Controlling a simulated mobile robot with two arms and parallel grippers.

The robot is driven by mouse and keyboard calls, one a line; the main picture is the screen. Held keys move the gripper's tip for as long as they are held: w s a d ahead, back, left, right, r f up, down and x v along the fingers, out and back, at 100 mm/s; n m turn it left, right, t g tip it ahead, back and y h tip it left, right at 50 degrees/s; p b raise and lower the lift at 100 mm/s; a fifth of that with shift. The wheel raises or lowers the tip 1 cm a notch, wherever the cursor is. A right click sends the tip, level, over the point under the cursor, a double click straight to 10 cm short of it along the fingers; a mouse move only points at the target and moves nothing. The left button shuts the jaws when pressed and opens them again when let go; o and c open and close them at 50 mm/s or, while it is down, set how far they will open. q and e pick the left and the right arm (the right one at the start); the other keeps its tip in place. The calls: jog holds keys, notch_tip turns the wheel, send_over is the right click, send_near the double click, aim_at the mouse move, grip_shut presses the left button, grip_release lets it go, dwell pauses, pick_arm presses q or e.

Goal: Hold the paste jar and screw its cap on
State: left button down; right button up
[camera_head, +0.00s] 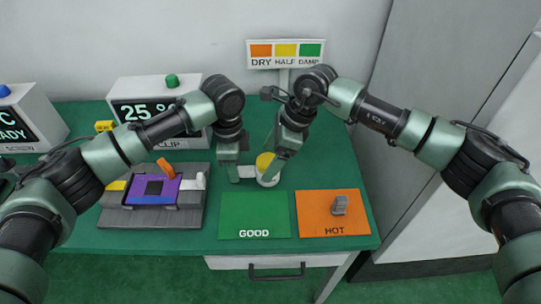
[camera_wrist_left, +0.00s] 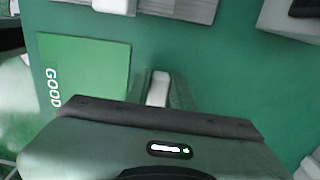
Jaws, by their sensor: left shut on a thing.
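The paste jar (camera_head: 268,182) is a small white round pot standing on the green table, with a white block-like handle (camera_head: 247,171) on its left side. A yellow cap (camera_head: 264,160) shows at the top of the jar, partly hidden by my right gripper. Whether it is seated cannot be told. My left gripper (camera_head: 236,174) is shut on the handle. In the left wrist view the white handle (camera_wrist_left: 158,88) lies between its fingers. My right gripper (camera_head: 278,157) points down at the cap; its jaws are too hidden to read.
In front lie a green GOOD mat (camera_head: 254,212) and an orange HOT mat (camera_head: 318,212) with a small grey block (camera_head: 339,205). A grey fixture (camera_head: 152,218) with a purple board stands left. A 25° display box (camera_head: 158,90) and a DRY/HALF/DAMP sign (camera_head: 286,54) stand behind.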

jog(key=shift+r, duration=0.1)
jog(key=v, duration=0.7)
jog(key=shift+r, duration=0.2)
jog(key=shift+d, duration=0.1)
pick_arm(q)
jog(key=c, duration=1.1)
grip_release()
jog(key=shift+c, duration=0.2)
